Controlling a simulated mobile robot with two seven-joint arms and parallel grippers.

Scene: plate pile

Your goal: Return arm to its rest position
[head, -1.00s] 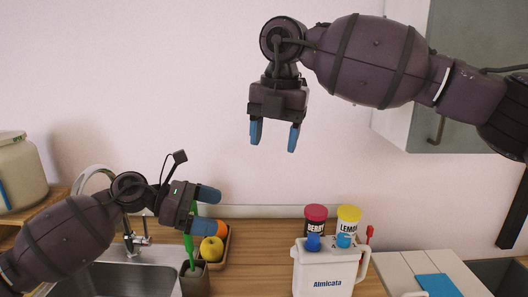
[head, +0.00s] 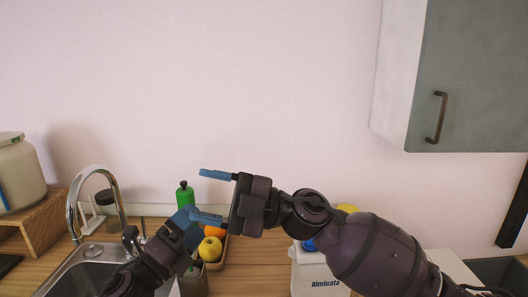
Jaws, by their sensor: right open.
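My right gripper (head: 204,195) is in the middle of the head view, its arm coming in from the lower right. It is open, with its two blue fingers apart and pointing left, and nothing shows between them. My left gripper (head: 187,228) is low at the left of centre, just below the right one's fingers. Its blue fingertips are partly overlapped in the picture by the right gripper's lower finger, so its opening is unclear. I cannot tell whether the two grippers touch. No plates are in view.
A sink (head: 72,279) with a tap (head: 117,197) is at lower left. A fruit box (head: 222,258) and green bottle (head: 185,195) stand behind the grippers. A white container (head: 310,274) is partly hidden by my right arm. A wall cabinet (head: 470,80) hangs upper right. The middle wall is clear.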

